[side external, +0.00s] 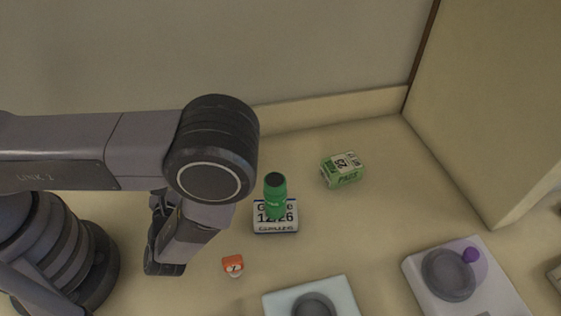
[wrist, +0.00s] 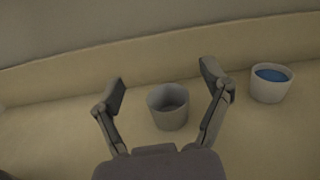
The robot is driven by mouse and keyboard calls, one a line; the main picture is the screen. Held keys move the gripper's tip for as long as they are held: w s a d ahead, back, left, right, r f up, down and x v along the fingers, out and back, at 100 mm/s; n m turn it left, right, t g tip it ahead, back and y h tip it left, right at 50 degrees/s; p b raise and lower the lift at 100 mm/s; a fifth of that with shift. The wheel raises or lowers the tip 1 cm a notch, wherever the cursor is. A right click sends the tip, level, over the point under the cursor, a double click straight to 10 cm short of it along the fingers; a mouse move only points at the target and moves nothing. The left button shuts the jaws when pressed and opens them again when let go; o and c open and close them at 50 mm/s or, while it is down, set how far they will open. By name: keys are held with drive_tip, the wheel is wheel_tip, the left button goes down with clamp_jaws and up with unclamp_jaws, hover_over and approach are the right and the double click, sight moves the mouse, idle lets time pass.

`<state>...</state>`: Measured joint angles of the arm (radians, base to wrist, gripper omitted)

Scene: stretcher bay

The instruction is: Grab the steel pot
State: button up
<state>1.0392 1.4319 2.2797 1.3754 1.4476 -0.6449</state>
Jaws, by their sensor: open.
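A grey metal-looking pot (wrist: 168,107), open at the top and seemingly empty, stands upright in the wrist view. My gripper (wrist: 166,88) is open, with one finger on each side of the pot in the picture. Gaps show between the pot and both fingers, and nothing is held. I cannot tell how far the pot is from the fingertips. In the side external view my gripper (side external: 163,240) hangs below the arm, partly covered by it, and I cannot see the pot there.
A white cup with blue contents (wrist: 271,88) stands right of the pot. Pale scales-like boxes (side external: 505,289) are in front; a wall runs behind.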

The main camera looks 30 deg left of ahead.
wheel_tip(320, 180, down, 6)
drive_tip(key=shift+r, duration=0.1)
drive_tip(key=shift+w+a+f, duration=0.45)
drive_tip(key=shift+a+f, duration=0.05)
drive_tip(key=shift+a, duration=0.05)
drive_tip(key=shift+x, duration=3.15)
drive_tip(key=shift+d, duration=0.1)
drive_tip(key=c, duration=1)
drive_tip(key=shift+c, duration=0.4)
